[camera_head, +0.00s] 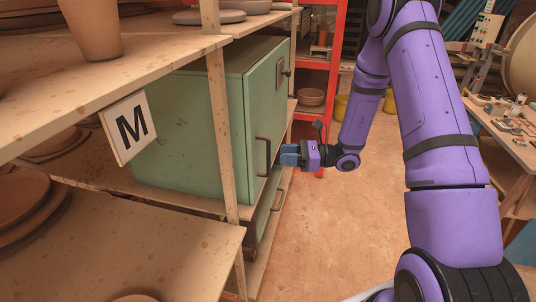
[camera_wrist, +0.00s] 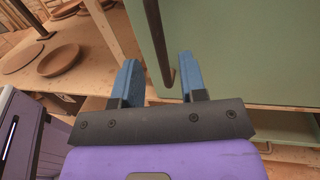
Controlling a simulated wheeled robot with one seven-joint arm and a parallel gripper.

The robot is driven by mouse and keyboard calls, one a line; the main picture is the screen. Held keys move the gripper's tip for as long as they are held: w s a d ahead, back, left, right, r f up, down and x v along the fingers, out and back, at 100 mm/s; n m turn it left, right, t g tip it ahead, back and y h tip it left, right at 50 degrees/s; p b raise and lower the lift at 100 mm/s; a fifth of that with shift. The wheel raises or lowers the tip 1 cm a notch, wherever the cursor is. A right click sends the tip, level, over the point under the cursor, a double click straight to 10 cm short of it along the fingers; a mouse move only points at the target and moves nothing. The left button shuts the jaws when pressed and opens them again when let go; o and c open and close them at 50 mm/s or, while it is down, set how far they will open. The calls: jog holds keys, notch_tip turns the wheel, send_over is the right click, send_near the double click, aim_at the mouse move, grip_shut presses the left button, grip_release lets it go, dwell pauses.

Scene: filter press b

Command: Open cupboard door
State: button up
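The green cupboard (camera_head: 190,130) stands on a wooden shelf at the left of the head view. Its door (camera_head: 265,105) faces right and looks closed, with a dark vertical bar handle (camera_head: 263,157) low on it. My gripper (camera_head: 284,155) is just to the right of the handle, with its blue fingers pointing at the door. In the wrist view the two blue fingers (camera_wrist: 160,80) are apart, and the lower end of the dark handle (camera_wrist: 158,45) shows between them. I cannot tell whether either finger touches the handle.
A wooden shelf post (camera_head: 220,135) and a sign marked M (camera_head: 130,127) stand in front of the cupboard. A red rack (camera_head: 318,85) is behind it. A cluttered workbench (camera_head: 505,125) is at the right. The floor (camera_head: 335,235) between is clear.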

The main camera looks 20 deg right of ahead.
send_over(268, 174)
jog(key=shift+w+d, duration=0.2)
jog(key=shift+w, duration=0.1)
grip_shut()
